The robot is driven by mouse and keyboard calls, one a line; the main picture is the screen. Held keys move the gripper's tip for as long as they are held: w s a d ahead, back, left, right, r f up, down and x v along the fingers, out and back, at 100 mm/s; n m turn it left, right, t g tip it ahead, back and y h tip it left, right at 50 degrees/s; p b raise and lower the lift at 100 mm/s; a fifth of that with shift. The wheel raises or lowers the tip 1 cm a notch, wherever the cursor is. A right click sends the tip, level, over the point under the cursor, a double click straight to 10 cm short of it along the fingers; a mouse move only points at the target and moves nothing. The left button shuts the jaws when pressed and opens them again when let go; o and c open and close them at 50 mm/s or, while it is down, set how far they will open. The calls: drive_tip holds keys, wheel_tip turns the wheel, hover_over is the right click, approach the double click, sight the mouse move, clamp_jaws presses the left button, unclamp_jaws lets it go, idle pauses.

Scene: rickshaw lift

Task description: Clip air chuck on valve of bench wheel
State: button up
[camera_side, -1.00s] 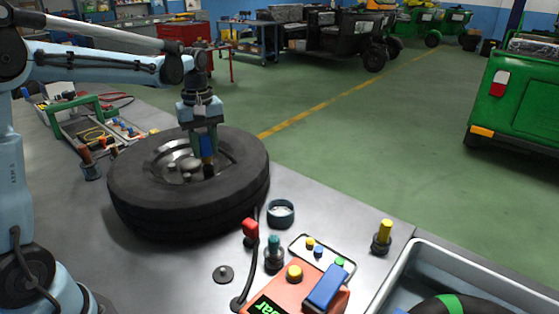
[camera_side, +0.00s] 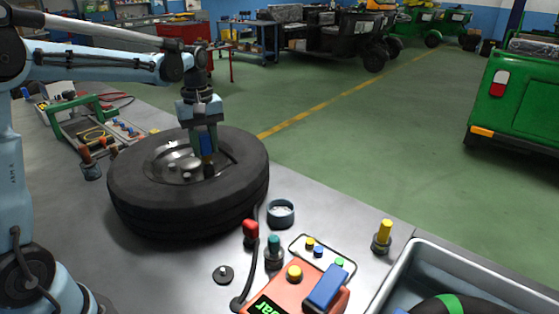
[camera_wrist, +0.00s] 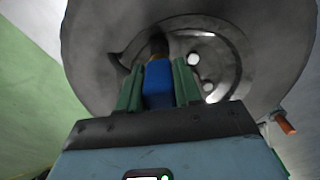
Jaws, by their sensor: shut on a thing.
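The bench wheel (camera_side: 150,205), a black tyre on a grey metal rim, lies flat on the bench; it also fills much of the wrist view (camera_wrist: 85,45). My gripper (camera_side: 206,163) points down over the right part of the rim. Its green fingers are shut on a blue air chuck (camera_side: 207,143), seen between them in the wrist view (camera_wrist: 158,84). The chuck's dark lower end reaches down at the rim. The valve is hidden, so I cannot tell whether the chuck touches it.
A red inflator box (camera_side: 285,294) with a blue block stands at the front. A red-handled lever (camera_side: 250,232), a small round cup (camera_side: 281,213) and a yellow-topped post (camera_side: 382,237) stand right of the wheel. A grey bin (camera_side: 420,252) is at lower right. A tool tray (camera_side: 100,130) lies behind left.

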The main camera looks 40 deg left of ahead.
drive_tip(key=shift+r, duration=0.55)
drive_tip(key=shift+r, duration=0.35)
drive_tip(key=shift+f, duration=1.25)
idle(2.0)
drive_tip(key=shift+r, duration=1.35)
drive_tip(key=shift+f, duration=0.7)
idle(1.8)
